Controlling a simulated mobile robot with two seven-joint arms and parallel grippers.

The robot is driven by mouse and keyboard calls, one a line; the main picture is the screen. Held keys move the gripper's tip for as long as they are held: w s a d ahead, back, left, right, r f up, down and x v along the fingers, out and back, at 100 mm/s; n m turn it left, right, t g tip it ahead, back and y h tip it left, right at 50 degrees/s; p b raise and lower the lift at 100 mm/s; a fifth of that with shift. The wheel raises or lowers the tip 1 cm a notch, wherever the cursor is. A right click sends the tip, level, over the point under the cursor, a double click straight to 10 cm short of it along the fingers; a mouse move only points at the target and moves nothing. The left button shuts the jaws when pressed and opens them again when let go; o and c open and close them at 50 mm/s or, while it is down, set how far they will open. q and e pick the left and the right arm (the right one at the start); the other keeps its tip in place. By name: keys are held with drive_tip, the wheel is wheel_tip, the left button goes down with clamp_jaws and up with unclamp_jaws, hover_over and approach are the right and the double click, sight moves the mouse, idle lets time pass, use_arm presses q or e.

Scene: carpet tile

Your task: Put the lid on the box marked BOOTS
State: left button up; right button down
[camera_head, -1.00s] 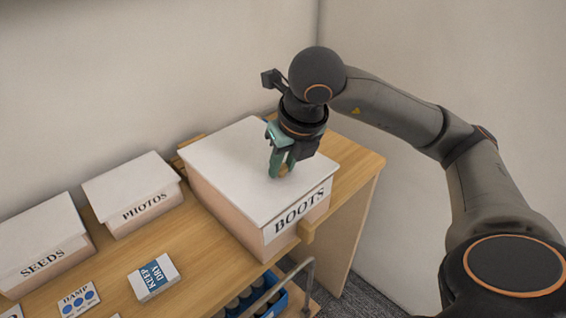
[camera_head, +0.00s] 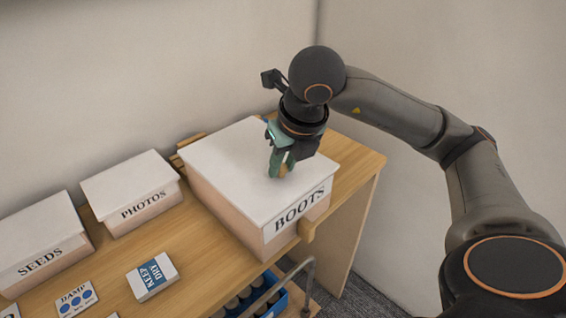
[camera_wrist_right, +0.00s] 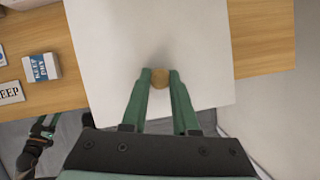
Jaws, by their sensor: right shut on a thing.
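The BOOTS box (camera_head: 229,205) stands at the right end of the wooden bench, its label facing front. Its white lid (camera_head: 235,160) lies over the top of the box and looks level; I cannot tell whether it is fully seated all round. The lid also fills the middle of the right wrist view (camera_wrist_right: 110,50). My right gripper (camera_head: 282,170) is above the lid, shut on its round wooden knob (camera_wrist_right: 159,77), which sits between the green fingers. In the head view the knob is mostly hidden by the fingers. My left gripper is not in the head view.
Lidded boxes marked PHOTOS (camera_head: 148,212) and SEEDS (camera_head: 45,270) stand to the left. A KEEP DRY carton (camera_head: 152,277) and a DAMP card (camera_head: 76,299) lie in front. A blue crate (camera_head: 262,303) is below the bench edge. Walls are close behind and right.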

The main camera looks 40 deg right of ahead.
drive_tip(key=shift+f+b, duration=0.25)
drive_tip(key=shift+b, duration=0.1)
idle(0.3)
drive_tip(key=c, duration=0.6)
unclamp_jaws()
drive_tip(key=p+v, duration=0.4)
drive_tip(key=v, duration=0.8)
drive_tip(key=shift+r, duration=0.3)
